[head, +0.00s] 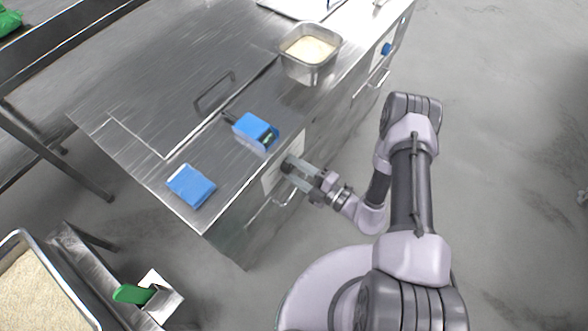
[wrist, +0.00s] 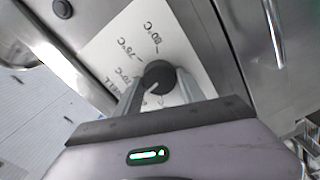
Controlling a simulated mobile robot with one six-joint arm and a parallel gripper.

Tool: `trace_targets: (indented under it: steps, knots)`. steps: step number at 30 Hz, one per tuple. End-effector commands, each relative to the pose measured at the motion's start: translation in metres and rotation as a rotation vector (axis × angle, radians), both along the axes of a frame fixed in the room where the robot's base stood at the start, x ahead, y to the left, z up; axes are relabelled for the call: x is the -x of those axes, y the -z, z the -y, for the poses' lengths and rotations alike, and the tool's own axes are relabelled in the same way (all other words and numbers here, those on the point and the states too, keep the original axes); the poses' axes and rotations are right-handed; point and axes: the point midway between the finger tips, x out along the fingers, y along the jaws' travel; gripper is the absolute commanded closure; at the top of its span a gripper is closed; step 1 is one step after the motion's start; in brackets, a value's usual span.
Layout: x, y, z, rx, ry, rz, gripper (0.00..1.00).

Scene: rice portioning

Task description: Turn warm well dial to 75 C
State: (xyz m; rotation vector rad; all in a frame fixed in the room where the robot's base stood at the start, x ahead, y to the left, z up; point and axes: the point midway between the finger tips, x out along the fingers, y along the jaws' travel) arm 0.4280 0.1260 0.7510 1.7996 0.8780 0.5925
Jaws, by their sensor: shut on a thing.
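The dark round dial (wrist: 160,74) sits on a white label plate (wrist: 112,42) on the counter's front face. My gripper (wrist: 158,86) has one finger on each side of the dial and is shut on it. Printed marks for 70, 75 and 80 °C lie around the dial, 80 highest in the wrist view. A white pointer line on the dial slants toward the lower left of that view, not straight at the 75 mark. In the head view my gripper (head: 291,168) reaches the counter front, and its fingers largely hide the dial.
On the steel counter (head: 150,105) are a blue folded cloth (head: 190,186), a blue box (head: 255,130) and a metal pan of rice (head: 312,66). A blue knob (head: 386,49) is farther along the front. Bar handles project near my gripper. The floor at right is clear.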

Motion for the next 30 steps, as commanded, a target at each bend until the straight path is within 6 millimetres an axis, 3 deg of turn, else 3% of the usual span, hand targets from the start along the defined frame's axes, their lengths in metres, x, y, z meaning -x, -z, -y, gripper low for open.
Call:
trace_targets:
  steps: [30]
  knots:
    - [-0.0006, -0.0010, 0.0006, -0.590, -0.002, -0.758, 0.94]
